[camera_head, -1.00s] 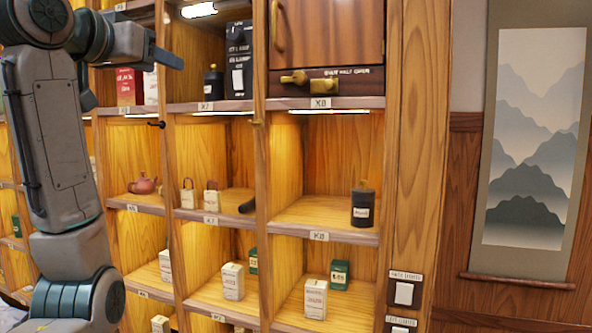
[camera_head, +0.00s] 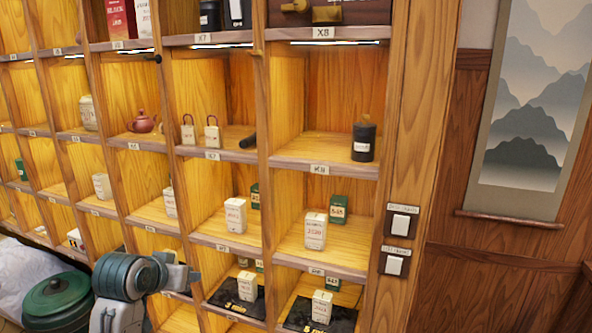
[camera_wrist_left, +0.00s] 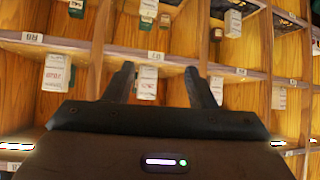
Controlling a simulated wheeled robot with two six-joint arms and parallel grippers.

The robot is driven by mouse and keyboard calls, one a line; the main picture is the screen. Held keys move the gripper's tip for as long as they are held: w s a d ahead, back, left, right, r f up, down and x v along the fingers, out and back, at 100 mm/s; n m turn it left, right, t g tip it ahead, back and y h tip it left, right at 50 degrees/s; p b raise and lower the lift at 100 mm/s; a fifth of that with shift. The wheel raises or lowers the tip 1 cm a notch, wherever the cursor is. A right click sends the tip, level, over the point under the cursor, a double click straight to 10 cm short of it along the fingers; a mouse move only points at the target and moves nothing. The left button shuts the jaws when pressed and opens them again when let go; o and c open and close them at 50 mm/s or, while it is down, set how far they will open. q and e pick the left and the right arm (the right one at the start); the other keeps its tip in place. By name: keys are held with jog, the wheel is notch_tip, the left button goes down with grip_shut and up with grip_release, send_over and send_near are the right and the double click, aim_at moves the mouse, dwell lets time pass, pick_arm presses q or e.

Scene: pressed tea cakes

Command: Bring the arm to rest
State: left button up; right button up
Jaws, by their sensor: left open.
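My left arm shows low in the head view, in front of the lower left cubbies. Its gripper (camera_head: 184,276) is small and partly hidden there by the wrist. In the left wrist view the two dark fingers (camera_wrist_left: 160,84) stand apart with nothing held between them. Behind them are a wooden shelf edge and several small boxes, which look upside down in that view. My right gripper is in neither view.
A wooden cubby shelf (camera_head: 320,168) fills the middle, with a black canister (camera_head: 363,142), a reddish teapot (camera_head: 142,122) and several small boxes. A green lidded pot (camera_head: 55,300) is at lower left. Switches (camera_head: 400,223) are on the post. A scroll (camera_head: 528,110) hangs right.

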pick_arm(q)
jog(key=s+f+g+y, duration=0.1)
jog(key=s+f+g, duration=0.2)
jog(key=s+f, duration=1.4)
jog(key=s+a+f+g, duration=0.1)
jog(key=s+f, duration=0.2)
jog(key=s, duration=0.3)
jog(key=s+f+g+y, duration=0.1)
jog(key=s+f, duration=0.2)
jog(key=s, duration=0.4)
jog(key=s+a+f+g, duration=0.1)
jog(key=s+f, duration=0.2)
jog(key=s, duration=0.3)
notch_tip(320, 180, down, 31)
jog(key=a+g+b, duration=0.1)
jog(key=a+g, duration=0.1)
jog(key=a, duration=0.1)
jog(key=s+f+g+b, duration=0.1)
jog(key=s+f, duration=1.8)
jog(key=f, duration=0.1)
jog(key=shift+a+f+n, duration=0.25)
jog(key=shift+a+n, duration=0.15)
jog(key=shift+a, duration=0.05)
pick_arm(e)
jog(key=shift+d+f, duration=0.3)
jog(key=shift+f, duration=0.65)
pick_arm(q)
jog(key=shift+s, duration=0.1)
